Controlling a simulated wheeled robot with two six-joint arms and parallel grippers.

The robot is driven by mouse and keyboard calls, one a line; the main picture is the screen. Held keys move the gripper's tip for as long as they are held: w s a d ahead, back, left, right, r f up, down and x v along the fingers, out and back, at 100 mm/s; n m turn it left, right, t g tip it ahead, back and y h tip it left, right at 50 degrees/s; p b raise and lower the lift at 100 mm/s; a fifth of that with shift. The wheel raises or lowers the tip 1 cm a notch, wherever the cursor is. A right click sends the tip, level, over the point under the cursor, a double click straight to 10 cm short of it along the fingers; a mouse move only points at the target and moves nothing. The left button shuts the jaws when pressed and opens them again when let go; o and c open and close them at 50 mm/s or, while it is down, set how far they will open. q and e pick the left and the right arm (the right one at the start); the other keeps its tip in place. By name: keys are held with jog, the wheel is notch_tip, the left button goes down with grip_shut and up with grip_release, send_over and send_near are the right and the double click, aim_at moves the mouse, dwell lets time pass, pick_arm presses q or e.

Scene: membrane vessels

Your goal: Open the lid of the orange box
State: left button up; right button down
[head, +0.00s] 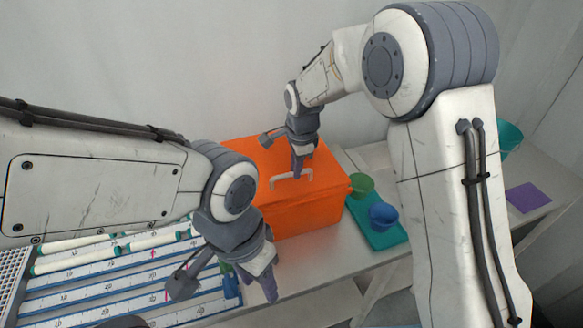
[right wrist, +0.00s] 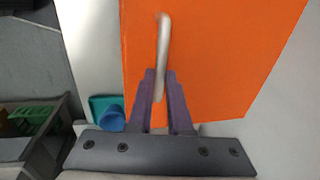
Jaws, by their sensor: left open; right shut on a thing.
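The orange box (head: 305,215) stands on the table in the middle of the head view, its lid (head: 250,165) lying flat on top. The lid has a pale bar handle (head: 300,180). My right gripper (head: 297,172) is over the lid and shut on the handle. In the right wrist view the handle (right wrist: 162,50) runs between the two purple fingers (right wrist: 160,95), with the orange lid (right wrist: 215,50) behind it. My left gripper (head: 225,285) is open and empty, in front of the box at its lower left.
A green cup (head: 361,184) and a blue cup (head: 383,215) are right of the box, by a teal tray (head: 390,238). White tubes (head: 75,243) lie on a marked rack (head: 100,290) at left. A purple mat (head: 528,198) lies far right.

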jog(key=shift+s+d+f, duration=0.15)
jog(key=shift+s+f, duration=0.05)
jog(key=shift+s, duration=0.1)
